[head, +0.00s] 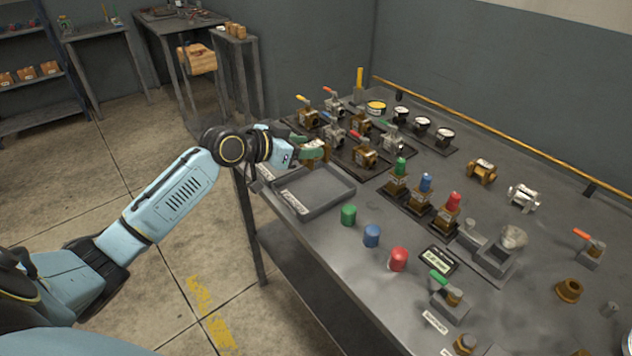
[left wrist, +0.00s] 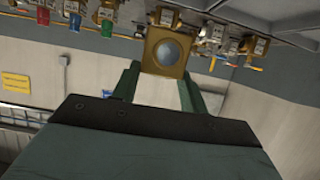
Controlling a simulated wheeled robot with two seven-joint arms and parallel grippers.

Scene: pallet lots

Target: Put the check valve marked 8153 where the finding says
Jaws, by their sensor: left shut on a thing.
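My left gripper (head: 312,150) is shut on a brass valve body (head: 313,160) above the far left edge of the bench. In the left wrist view this brass body (left wrist: 167,53) sits between the two green fingers and shows a square end with a round grey face. No number on it can be read, so I cannot tell whether it is the one marked 8153. A brass valve body (head: 481,170) and a silver one (head: 522,197) stand on the right half of the bench. My right gripper is not in view.
An empty grey tray (head: 328,201) with a white label lies just in front of the gripper. Valves with coloured handles (head: 362,158) stand behind it on dark boards. Green (head: 348,215), blue (head: 372,236) and red (head: 398,259) caps line the front. A small display (head: 439,259) lies near them.

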